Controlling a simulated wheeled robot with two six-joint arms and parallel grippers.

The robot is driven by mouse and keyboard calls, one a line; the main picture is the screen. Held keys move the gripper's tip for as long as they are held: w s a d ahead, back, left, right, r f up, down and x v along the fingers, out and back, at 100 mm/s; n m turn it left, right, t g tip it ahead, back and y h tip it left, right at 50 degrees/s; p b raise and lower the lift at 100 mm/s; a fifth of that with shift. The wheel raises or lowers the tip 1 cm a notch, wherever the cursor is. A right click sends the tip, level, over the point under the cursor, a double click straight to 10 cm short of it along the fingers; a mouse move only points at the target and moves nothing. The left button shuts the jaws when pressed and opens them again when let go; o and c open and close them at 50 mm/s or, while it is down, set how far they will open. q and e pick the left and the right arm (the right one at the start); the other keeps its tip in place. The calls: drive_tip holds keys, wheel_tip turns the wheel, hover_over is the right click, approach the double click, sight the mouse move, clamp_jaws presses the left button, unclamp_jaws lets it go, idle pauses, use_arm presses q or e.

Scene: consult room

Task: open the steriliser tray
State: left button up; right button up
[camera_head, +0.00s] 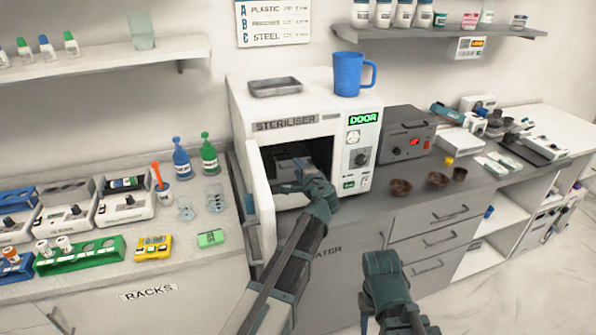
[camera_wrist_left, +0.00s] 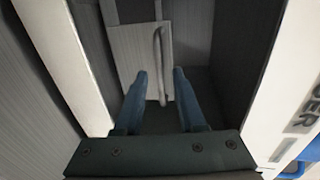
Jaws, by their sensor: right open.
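The white steriliser (camera_head: 345,120) stands on the counter with its door (camera_head: 258,195) swung open to the left. My left gripper (camera_head: 290,188) reaches into the dark chamber. In the left wrist view its two blue fingers (camera_wrist_left: 160,80) are apart. A pale tray front (camera_wrist_left: 130,50) with a bar handle (camera_wrist_left: 158,55) lies just ahead, the handle's lower end showing between the fingertips; I cannot tell whether they touch it. In the head view the tray is mostly hidden by my gripper. My right gripper (camera_head: 383,275) is held low before the drawers, apart from the steriliser.
A metal dish (camera_head: 275,87) and a blue mug (camera_head: 348,75) stand on the steriliser. Racks and bottles fill the left counter. The chamber walls are close around my left gripper.

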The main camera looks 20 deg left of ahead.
use_arm(q)
drive_tip(key=shift+w+a, duration=0.15)
drive_tip(key=shift+w, duration=0.05)
clamp_jaws()
idle(1.4)
